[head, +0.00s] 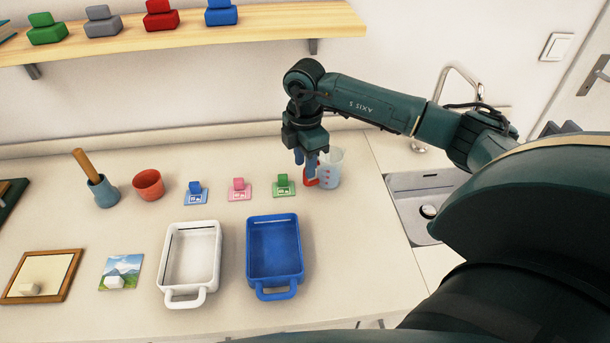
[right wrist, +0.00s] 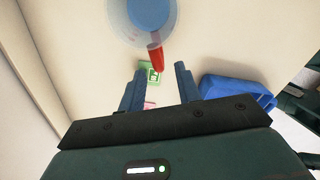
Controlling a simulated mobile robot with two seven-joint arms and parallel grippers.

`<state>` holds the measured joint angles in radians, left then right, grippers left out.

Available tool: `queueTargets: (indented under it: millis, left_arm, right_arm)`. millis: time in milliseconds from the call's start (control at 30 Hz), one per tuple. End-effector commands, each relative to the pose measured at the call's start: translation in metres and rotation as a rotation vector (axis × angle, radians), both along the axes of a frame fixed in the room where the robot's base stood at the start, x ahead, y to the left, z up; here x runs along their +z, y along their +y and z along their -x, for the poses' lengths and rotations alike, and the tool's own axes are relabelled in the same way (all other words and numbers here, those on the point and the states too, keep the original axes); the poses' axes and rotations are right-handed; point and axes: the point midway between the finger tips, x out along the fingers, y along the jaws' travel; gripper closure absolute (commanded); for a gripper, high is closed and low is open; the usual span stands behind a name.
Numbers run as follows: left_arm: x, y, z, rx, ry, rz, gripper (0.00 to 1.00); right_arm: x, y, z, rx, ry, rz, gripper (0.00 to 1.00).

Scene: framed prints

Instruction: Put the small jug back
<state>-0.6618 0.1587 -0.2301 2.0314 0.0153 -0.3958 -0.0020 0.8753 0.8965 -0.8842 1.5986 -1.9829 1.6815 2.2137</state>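The small jug (head: 331,169) is a see-through cup with a red handle (head: 311,177), standing upright on the counter at the back, left of the sink. My right gripper (head: 305,160) points down beside it, at the handle side. In the right wrist view the jug (right wrist: 146,14) is at the top edge, looking bluish inside. Its handle (right wrist: 156,58) points towards the gap between the open fingers of my right gripper (right wrist: 160,76). The fingers look apart from the handle, with nothing held. My left gripper is not in view.
Green (head: 284,187), pink (head: 239,188) and blue (head: 195,191) tagged blocks stand left of the jug. A blue tray (head: 259,221) and white tray (head: 172,292) lie in front. A red cup (head: 148,184) is further left. The sink (head: 408,200) is right.

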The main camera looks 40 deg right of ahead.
Motion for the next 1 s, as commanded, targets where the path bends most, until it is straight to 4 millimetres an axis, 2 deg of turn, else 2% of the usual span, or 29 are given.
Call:
queueTargets:
  millis: [200, 400, 1000]
  left_arm:
    - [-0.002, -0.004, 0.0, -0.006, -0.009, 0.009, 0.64]
    - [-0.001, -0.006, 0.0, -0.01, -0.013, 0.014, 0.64]
    - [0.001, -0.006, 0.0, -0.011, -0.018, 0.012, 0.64]
  right_arm:
    - [0.044, 0.0, -0.001, -0.001, -0.004, -0.001, 0.67]
    - [0.064, 0.0, 0.0, -0.001, 0.0, 0.0, 0.67]
    - [0.067, 0.0, 0.0, 0.0, 0.001, 0.0, 0.67]
